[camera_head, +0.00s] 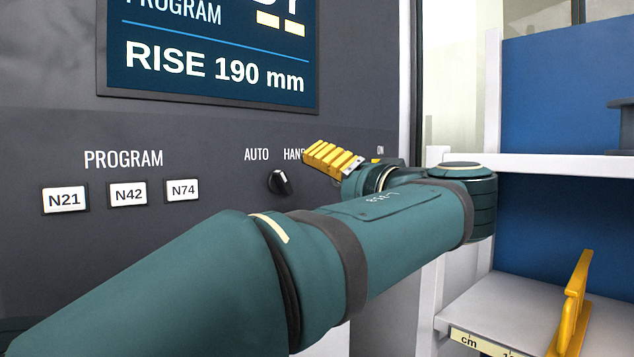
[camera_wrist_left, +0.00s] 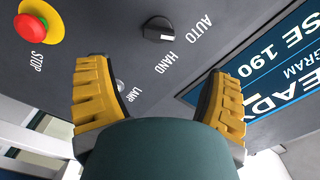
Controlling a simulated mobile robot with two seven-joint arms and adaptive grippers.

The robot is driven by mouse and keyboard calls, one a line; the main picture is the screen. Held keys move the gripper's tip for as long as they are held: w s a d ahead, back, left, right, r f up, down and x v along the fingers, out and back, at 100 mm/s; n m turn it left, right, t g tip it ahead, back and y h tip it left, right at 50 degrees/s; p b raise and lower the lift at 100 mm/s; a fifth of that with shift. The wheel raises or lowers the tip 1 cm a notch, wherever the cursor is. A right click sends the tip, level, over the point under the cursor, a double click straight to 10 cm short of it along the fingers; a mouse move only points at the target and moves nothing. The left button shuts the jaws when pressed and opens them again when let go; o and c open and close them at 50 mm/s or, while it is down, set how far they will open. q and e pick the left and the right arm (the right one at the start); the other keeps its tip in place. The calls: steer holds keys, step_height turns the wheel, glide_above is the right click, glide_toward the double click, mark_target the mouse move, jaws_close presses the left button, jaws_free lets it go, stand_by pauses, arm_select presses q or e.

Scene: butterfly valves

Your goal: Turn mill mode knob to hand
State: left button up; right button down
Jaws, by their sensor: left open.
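The mode knob (camera_head: 279,182) is a small black rotary knob with a white mark, on the dark panel below the AUTO and HAND labels. It also shows in the left wrist view (camera_wrist_left: 158,30), where its white mark faces the AUTO label. My left gripper (camera_head: 332,160) is to the right of the knob in the head view, its yellow fingers covering the end of the HAND label. In the left wrist view the fingers (camera_wrist_left: 160,68) are spread wide with nothing between them; the knob lies beyond the tips, apart from them. My right gripper is not in view.
A red STOP button (camera_wrist_left: 31,27) on a yellow base and a small LAMP (camera_wrist_left: 120,85) share the panel. The screen (camera_head: 210,50) reads RISE 190 mm. Program buttons (camera_head: 128,194) sit left of the knob. A yellow upright piece (camera_head: 572,310) stands on the shelf at right.

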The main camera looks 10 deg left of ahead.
mark_target(287, 179)
arm_select(q)
steer(key=x, duration=1)
steer(key=shift+w+a, duration=0.15)
steer(key=shift+w, duration=0.15)
steer(key=shift+c, duration=0.3)
steer(key=c, duration=1.1)
